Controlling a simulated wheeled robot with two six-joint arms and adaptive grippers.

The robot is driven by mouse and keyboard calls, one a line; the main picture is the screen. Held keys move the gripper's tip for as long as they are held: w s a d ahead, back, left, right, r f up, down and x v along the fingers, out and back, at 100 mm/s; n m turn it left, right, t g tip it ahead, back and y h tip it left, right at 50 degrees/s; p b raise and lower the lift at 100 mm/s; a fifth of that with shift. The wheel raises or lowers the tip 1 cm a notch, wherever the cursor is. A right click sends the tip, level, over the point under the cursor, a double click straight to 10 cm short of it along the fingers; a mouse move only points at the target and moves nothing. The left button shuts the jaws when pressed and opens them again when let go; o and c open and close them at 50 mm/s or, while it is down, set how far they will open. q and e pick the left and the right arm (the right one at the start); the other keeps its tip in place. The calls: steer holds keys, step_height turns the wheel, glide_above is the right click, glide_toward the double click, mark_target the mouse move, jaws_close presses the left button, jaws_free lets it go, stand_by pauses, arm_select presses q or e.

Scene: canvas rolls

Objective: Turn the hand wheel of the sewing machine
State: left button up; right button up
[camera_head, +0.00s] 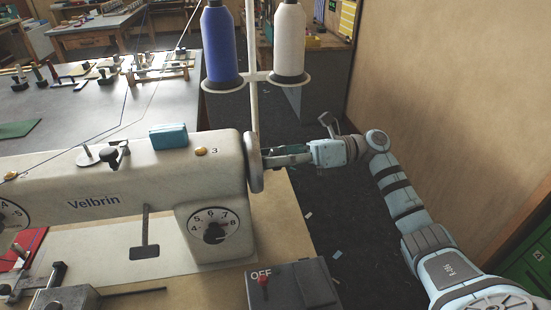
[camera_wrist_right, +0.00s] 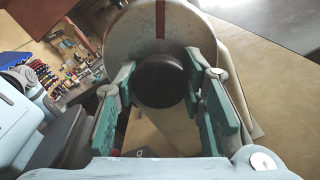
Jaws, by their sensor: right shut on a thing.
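The cream sewing machine (camera_head: 110,185) stands on the table with "Velbrin" on its arm. Its grey hand wheel (camera_head: 253,162) is at the machine's right end. In the right wrist view the hand wheel (camera_wrist_right: 125,42) is a pale disc with a dark red mark at its top, and a black round knob (camera_wrist_right: 158,80) sticks out of its middle. My right gripper (camera_head: 272,159) reaches the wheel from the right. Its green-padded fingers (camera_wrist_right: 160,85) are on both sides of the knob and shut on it. My left gripper is not in view.
A blue thread cone (camera_head: 218,45) and a white one (camera_head: 289,40) stand behind the wheel. A grey switch box (camera_head: 290,288) marked OFF, with a red lever, is in front. A wall (camera_head: 450,90) bounds the right side.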

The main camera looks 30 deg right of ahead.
steer(key=m+p, duration=0.1)
steer(key=m, duration=0.2)
steer(key=shift+r+m, duration=0.1)
steer(key=shift+m, duration=0.3)
steer(key=m+p, duration=0.2)
steer(key=m, duration=0.2)
steer(key=shift+m, duration=0.3)
steer(key=m+p, duration=0.3)
steer(key=m, duration=0.2)
steer(key=shift+m+p, duration=1.1)
steer(key=shift+m, duration=0.9)
steer(key=o, duration=1.2)
